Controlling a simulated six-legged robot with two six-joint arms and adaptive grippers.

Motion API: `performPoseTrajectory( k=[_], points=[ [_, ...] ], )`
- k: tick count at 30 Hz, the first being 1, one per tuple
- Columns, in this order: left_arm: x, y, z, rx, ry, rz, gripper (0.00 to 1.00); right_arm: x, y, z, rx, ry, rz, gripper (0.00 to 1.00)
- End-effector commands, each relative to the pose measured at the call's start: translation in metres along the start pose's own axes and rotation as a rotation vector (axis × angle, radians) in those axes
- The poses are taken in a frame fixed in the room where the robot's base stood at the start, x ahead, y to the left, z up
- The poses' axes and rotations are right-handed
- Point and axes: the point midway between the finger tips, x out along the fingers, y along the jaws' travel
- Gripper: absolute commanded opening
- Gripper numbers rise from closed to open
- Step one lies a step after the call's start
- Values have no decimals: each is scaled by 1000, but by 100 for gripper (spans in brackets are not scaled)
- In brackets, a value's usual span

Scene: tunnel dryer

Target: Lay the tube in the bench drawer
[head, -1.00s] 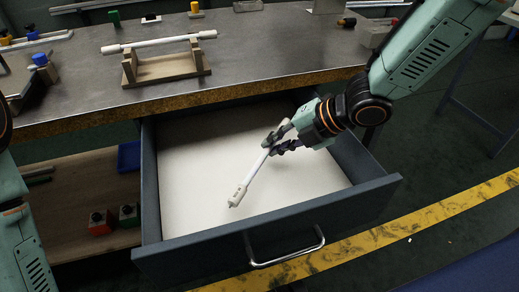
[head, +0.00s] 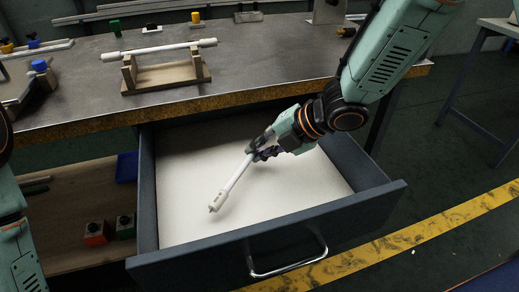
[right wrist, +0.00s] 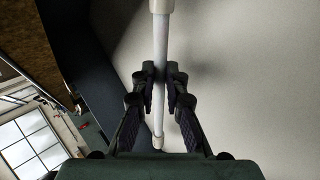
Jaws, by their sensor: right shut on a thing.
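A white tube (head: 232,180) with thicker end caps is in my right gripper (head: 262,150), inside the open bench drawer (head: 190,245). The gripper is shut on the tube near its upper end, and the tube slants down to the left over the pale drawer floor. In the right wrist view the tube (right wrist: 160,60) runs between the two fingers (right wrist: 160,85). I cannot tell if its lower end touches the floor. Another white tube (head: 160,50) lies across a wooden stand (head: 165,80) on the bench. My left gripper is out of view; part of my left arm shows at the left edge.
The metal bench top (head: 260,60) lies behind the drawer. The drawer's front panel and handle (head: 290,268) stand nearest. The drawer floor is otherwise clear.

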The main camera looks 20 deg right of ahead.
Motion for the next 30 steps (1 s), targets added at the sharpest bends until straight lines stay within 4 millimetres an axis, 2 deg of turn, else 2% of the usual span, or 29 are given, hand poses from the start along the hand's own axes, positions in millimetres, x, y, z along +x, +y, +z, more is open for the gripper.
performPoseTrajectory(
  k=[14,15,22,30],
  points=[
    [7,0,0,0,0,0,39,8,-8,0,1,0,1,0],
    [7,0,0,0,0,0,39,8,-8,0,1,0,0,14],
    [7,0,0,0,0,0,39,8,-8,0,1,0,0,34],
    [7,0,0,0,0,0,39,7,-7,0,1,0,0,35]
  ],
)
